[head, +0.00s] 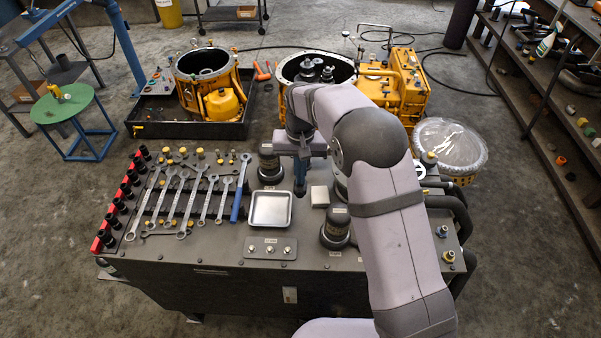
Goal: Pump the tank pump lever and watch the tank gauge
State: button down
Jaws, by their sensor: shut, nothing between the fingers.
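My gripper (300,188) points down over the middle of the dark tank-like bench (215,285), between a black dome-shaped cap and a small pale block. Its fingers look shut, with nothing seen between them. The fingertips are small, and I cannot tell whether they touch the top. A round whitish face (419,169), possibly the tank gauge, shows just right of my arm; its reading is too small to make out. I cannot pick out the pump lever for sure; my arm covers part of the bench's right side.
Several wrenches (185,203) and black sockets on a red rail (105,238) lie at left. A metal tray (271,208) and a dome cap (335,229) stand near the gripper. Yellow transmission housings (400,85) are behind. Black hoses (455,212) curve at right, near a wrapped drum (450,146).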

notch_tip(320, 180, down, 6)
jog(key=b, duration=0.3)
jog(key=shift+f, duration=0.25)
notch_tip(320, 180, up, 8)
jog(key=p, duration=0.5)
jog(key=shift+f, duration=0.15)
jog(key=shift+d, duration=0.1)
dwell(1.0)
jog(key=shift+s+d, duration=0.1)
jog(key=shift+d, duration=0.1)
jog(key=s+d+b, duration=0.1)
jog(key=s+d, duration=0.2)
jog(key=s+d+r, duration=0.1)
jog(key=s+d, duration=0.2)
jog(key=s+d+r+b, duration=0.1)
jog(key=s+d, duration=0.2)
jog(key=d, duration=0.1)
jog(key=shift+s+b, duration=0.3)
jog(key=shift+s, duration=0.05)
jog(key=s+d+f+b, duration=0.1)
jog(key=s+d, duration=0.2)
jog(key=s, duration=0.5)
jog(key=s+d+f+b, duration=0.1)
jog(key=s+d+f, duration=0.1)
jog(key=s, duration=0.6)
jog(key=shift+d, duration=0.8)
